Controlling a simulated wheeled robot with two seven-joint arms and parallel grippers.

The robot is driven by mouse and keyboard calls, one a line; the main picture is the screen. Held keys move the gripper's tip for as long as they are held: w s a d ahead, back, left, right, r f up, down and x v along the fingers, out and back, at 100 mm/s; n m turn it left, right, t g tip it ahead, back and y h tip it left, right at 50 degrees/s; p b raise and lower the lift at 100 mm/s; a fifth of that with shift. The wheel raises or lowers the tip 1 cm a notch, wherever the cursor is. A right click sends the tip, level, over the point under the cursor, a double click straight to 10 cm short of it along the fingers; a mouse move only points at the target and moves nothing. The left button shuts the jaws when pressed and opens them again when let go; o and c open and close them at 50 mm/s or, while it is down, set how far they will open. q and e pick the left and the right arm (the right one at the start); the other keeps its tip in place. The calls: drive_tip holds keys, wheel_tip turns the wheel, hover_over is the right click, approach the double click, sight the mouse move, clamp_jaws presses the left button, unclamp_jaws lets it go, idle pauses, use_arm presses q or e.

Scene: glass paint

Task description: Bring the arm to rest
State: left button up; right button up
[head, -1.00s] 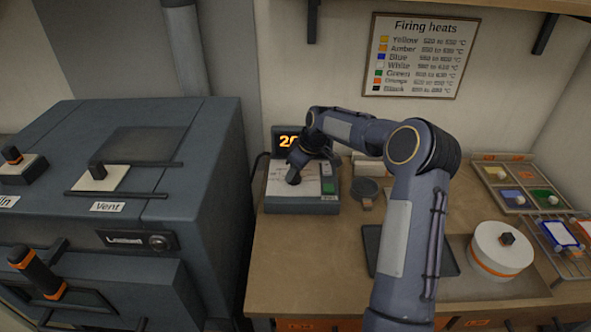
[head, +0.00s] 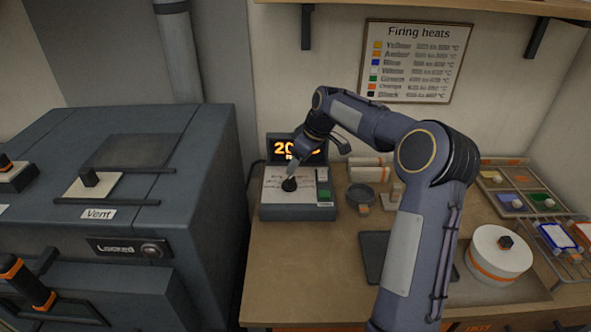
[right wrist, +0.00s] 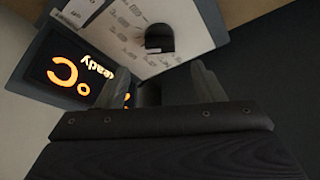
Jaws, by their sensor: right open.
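My right arm reaches from the bottom right of the head view over the bench. Its gripper (head: 318,153) hangs open above the control box (head: 298,212), near the lit orange display (head: 297,147), which starts with "20" and is partly covered. A dark knob (head: 289,185) stands on the box's white panel, apart from the fingers as far as I can tell. In the right wrist view the two fingers (right wrist: 178,88) are spread with nothing between them. The knob (right wrist: 159,38) lies beyond them, and the display (right wrist: 72,72) reads "Ready" and "°C". My left gripper is not in view.
The grey kiln (head: 150,190) stands at the left, with a "Vent" slider and a "Locked" sign. A round dish (head: 361,196), a dark mat (head: 375,250), a white drum (head: 499,255) and a paint tray (head: 517,190) are on the bench. A "Firing heats" chart (head: 416,62) hangs behind.

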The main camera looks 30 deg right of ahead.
drive_tip(key=shift+s+r, duration=0.1)
drive_tip(key=shift+r, duration=0.15)
idle(0.3)
drive_tip(key=s+a+r+m, duration=0.1)
drive_tip(key=s+a+r, duration=0.35)
drive_tip(key=s, duration=0.35)
drive_tip(key=s+a+r+m, duration=0.1)
drive_tip(key=s+a+r, duration=0.2)
drive_tip(key=s+a, duration=0.3)
drive_tip(key=s+a+f+m, duration=0.2)
drive_tip(key=s+a+f, duration=0.1)
drive_tip(key=s, duration=0.7)
drive_tip(key=s+a+f+m+t+y, duration=0.1)
drive_tip(key=s+a+f+m, duration=0.2)
drive_tip(key=s, duration=0.8)
drive_tip(key=shift+a+f+t+y, duration=0.3)
drive_tip(key=shift+a+f, duration=0.45)
drive_tip(key=shift+a, duration=0.25)
drive_tip(key=shift+d, duration=0.1)
